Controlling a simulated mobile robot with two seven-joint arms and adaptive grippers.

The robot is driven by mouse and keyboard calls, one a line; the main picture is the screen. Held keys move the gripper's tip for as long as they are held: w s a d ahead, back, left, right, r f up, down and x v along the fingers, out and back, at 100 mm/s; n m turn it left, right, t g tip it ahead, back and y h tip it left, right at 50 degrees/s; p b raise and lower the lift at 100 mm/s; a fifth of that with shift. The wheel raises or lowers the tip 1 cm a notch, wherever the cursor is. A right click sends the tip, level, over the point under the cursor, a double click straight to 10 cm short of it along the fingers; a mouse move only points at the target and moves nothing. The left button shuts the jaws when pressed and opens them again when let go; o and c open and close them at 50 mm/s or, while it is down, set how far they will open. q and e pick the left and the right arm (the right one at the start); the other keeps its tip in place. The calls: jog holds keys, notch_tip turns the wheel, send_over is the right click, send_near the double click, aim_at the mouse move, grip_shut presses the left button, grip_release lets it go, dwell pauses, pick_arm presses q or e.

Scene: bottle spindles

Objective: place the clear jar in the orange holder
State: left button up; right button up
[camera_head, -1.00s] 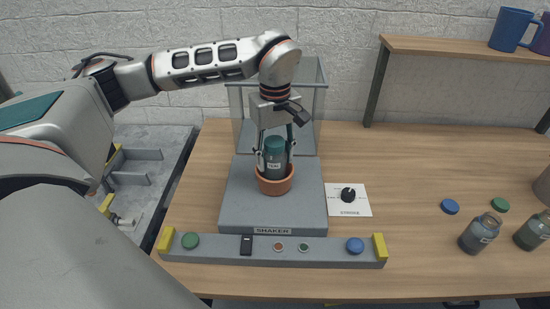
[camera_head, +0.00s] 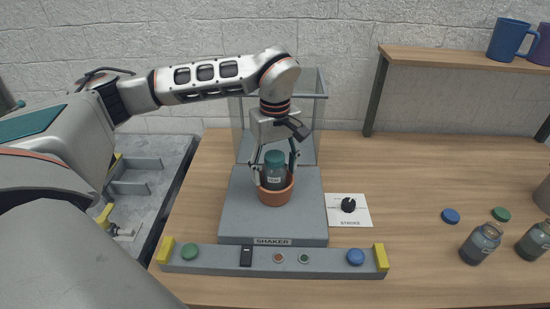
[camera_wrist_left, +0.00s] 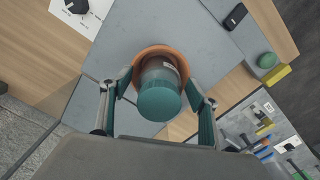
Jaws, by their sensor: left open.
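The clear jar (camera_head: 273,177), with a dark green lid and a small white label, stands upright inside the orange holder (camera_head: 276,198), a round cup on the grey shaker. In the left wrist view, the jar's lid (camera_wrist_left: 159,102) shows inside the orange rim (camera_wrist_left: 143,55). My left gripper (camera_head: 274,165) is above the holder, with its fingers spread on both sides of the jar. It is open, and gaps show between fingers and jar in the left wrist view. The jar's lower part is hidden in the holder. My right gripper is not in view.
The grey shaker (camera_head: 240,215) has a glass screen behind it and a button bar (camera_head: 215,262) in front. A stroke dial card (camera_head: 352,218) lies to its right. Two other jars (camera_head: 481,243) (camera_head: 535,242) and loose lids stand at the right. Mugs (camera_head: 508,40) sit on a shelf.

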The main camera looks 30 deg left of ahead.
pick_arm(q)
notch_tip(320, 180, up, 12)
dwell(0.5)
dwell(0.5)
